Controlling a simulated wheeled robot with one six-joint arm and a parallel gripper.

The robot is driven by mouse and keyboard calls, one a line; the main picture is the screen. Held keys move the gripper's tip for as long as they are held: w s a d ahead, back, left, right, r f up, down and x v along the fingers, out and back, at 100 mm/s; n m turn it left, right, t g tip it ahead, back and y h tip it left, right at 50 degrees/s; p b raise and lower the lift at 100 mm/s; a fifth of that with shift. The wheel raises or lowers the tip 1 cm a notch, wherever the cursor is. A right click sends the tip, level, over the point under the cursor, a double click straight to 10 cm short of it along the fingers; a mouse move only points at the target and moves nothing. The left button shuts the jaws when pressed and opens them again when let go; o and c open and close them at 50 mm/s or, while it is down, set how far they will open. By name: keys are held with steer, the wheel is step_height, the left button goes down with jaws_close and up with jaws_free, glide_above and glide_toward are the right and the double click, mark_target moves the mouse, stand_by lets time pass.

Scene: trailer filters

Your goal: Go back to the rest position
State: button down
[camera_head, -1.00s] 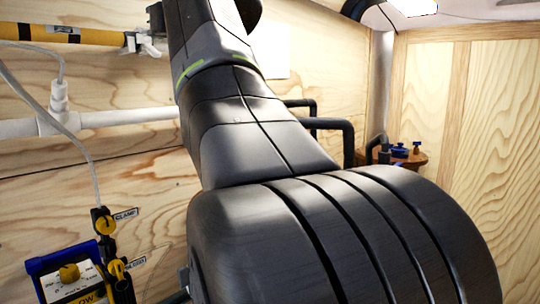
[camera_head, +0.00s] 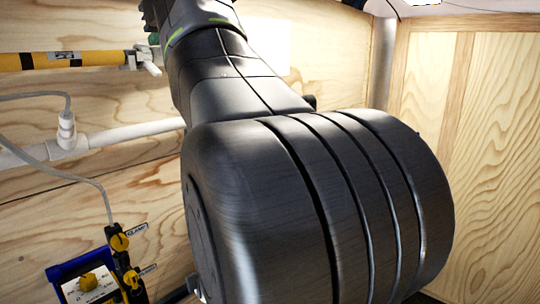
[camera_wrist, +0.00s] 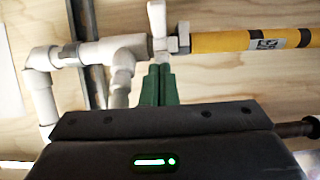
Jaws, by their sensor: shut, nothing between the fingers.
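My gripper (camera_wrist: 157,84) shows in the wrist view as two green fingers pressed together, shut and empty. Its tips point at the wall, just below a white valve handle (camera_wrist: 157,22) on the pipe run. I cannot tell how far the tips are from the pipe. In the head view my dark arm fills the middle and hides much of the wall behind it; the fingers cannot be made out clearly there.
A yellow-and-black pipe (camera_head: 62,60) with a white valve (camera_head: 143,60) runs along the plywood wall. White piping (camera_head: 105,138) lies below it; elbows (camera_wrist: 75,55) show in the wrist view. A blue-framed meter (camera_head: 88,284) and yellow-knobbed clamps (camera_head: 119,242) sit lower left.

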steer(key=shift+w+a+r+g+h+p, duration=0.15)
steer(key=shift+r+g+h+p, duration=0.25)
steer(key=shift+p, duration=0.45)
